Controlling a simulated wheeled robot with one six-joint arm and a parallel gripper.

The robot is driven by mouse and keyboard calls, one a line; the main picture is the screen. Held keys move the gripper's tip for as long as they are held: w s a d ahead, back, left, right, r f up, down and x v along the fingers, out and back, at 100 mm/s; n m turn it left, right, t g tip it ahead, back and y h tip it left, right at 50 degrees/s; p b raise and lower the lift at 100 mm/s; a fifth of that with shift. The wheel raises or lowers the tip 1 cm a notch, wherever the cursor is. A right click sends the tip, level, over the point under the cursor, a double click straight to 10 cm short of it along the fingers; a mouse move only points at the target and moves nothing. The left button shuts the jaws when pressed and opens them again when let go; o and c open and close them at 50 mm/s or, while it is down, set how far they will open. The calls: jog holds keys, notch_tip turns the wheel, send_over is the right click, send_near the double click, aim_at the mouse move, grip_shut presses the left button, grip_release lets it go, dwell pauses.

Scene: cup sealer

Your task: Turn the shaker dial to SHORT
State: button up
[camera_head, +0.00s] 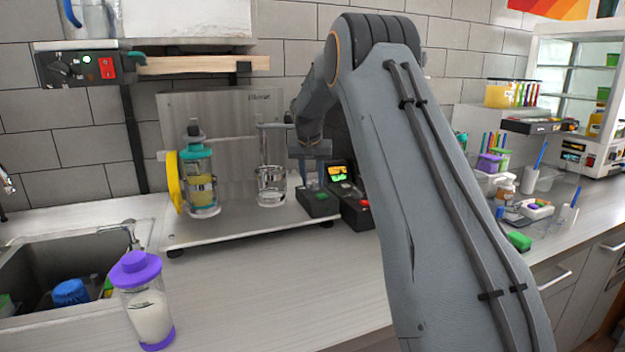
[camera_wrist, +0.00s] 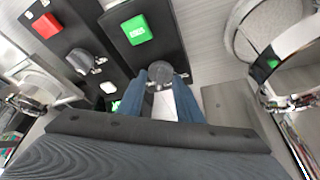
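The shaker's black control box (camera_head: 318,200) stands at the right end of the metal platform. In the wrist view the box (camera_wrist: 155,45) carries a green button (camera_wrist: 137,29) and a round grey dial (camera_wrist: 160,72). My gripper (camera_head: 312,178) points down over this box. In the wrist view its two blue fingers (camera_wrist: 161,80) stand apart, with the dial between or just beyond their tips. I cannot tell whether they touch it. The dial's markings are too small to read.
A second black box (camera_wrist: 72,45) beside it has a red button (camera_wrist: 46,25) and another dial (camera_wrist: 85,63). Its lit screen (camera_head: 341,173) shows in the head view. A clear glass (camera_head: 271,186) and a teal-lidded shaker (camera_head: 200,180) stand left. A purple-lidded cup (camera_head: 148,310) stands in front.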

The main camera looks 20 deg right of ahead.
dwell(0.3)
jog(key=n, duration=0.2)
jog(key=n+y, duration=0.1)
jog(key=n, duration=0.1)
jog(key=shift+d+t, duration=0.2)
jog(key=shift+t, duration=0.1)
jog(key=n+y+b, duration=0.1)
jog(key=n+y, duration=0.1)
jog(key=n, duration=0.2)
jog(key=shift+d, duration=0.15)
jog(key=n+y+b, duration=0.1)
jog(key=n, duration=0.2)
jog(key=n+g+y+b, duration=0.1)
jog(key=n, duration=0.1)
jog(key=shift+w+d+f+n, duration=0.1)
jog(key=shift+d+n, duration=0.05)
jog(key=shift+n, duration=0.25)
jog(key=shift+n+g+y+b, duration=0.55)
jog(key=shift+n+g, duration=0.15)
jog(key=shift+n, duration=1.3)
jog(key=o, duration=1)
